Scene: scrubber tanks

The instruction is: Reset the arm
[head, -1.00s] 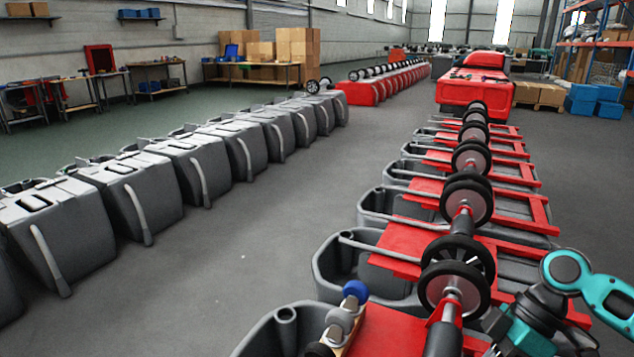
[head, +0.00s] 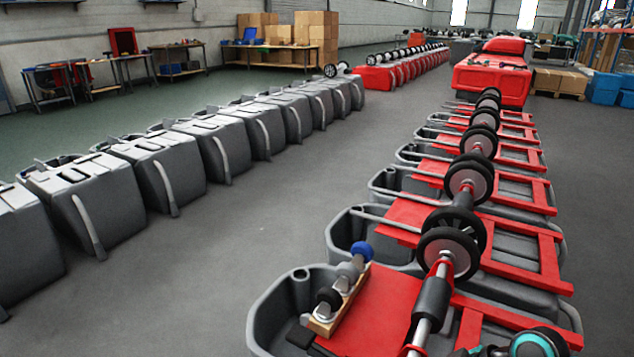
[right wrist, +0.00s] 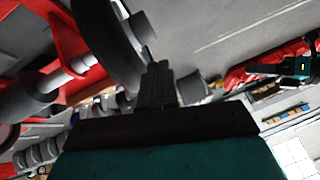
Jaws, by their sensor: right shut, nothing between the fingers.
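My right arm shows in the head view only as a small teal and black piece (head: 540,343) at the bottom right edge, over the nearest red-framed tank (head: 375,310). In the right wrist view, my right gripper (right wrist: 157,78) has its two dark fingers together, with nothing between them. A dark wheel (right wrist: 108,40) and a grey axle with red brackets (right wrist: 45,90) show beyond the fingers to the left. I cannot tell whether the fingers touch the wheel.
A row of grey tanks with red frames and wheeled axles (head: 470,180) runs away on the right. A wooden block with casters (head: 340,295) lies on the nearest tank. Another grey tank row (head: 190,155) stands left. The floor aisle (head: 270,230) between is clear.

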